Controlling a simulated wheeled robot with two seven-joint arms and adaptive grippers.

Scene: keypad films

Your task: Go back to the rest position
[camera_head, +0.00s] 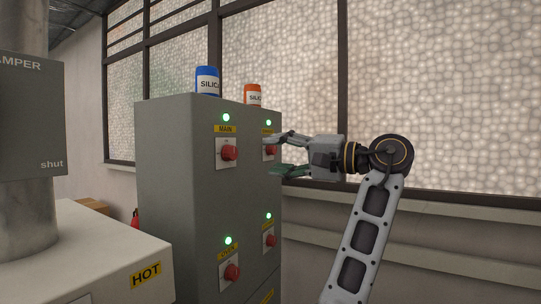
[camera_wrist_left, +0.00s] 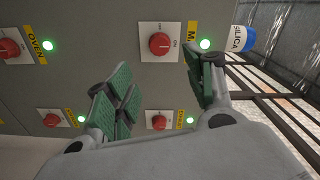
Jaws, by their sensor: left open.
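The grey control cabinet (camera_head: 163,200) stands in the middle of the head view. It carries red rotary knobs on white plates with yellow labels and lit green lamps. The knob under MAIN (camera_head: 229,153) is upper left; it also shows in the left wrist view (camera_wrist_left: 159,43). The upper right knob (camera_head: 269,151) is beside my left gripper (camera_head: 277,155). In the left wrist view, that gripper (camera_wrist_left: 157,62) has its green-padded fingers spread wide, with nothing held. It is in front of the panel; exact clearance cannot be told. My right gripper is not in view.
A blue jar (camera_head: 208,81) and an orange jar (camera_head: 253,95) stand on the cabinet. A pale box marked HOT (camera_head: 105,260) and a damper duct reading shut (camera_head: 32,120) are at the left. Windows (camera_head: 430,100) line the back wall.

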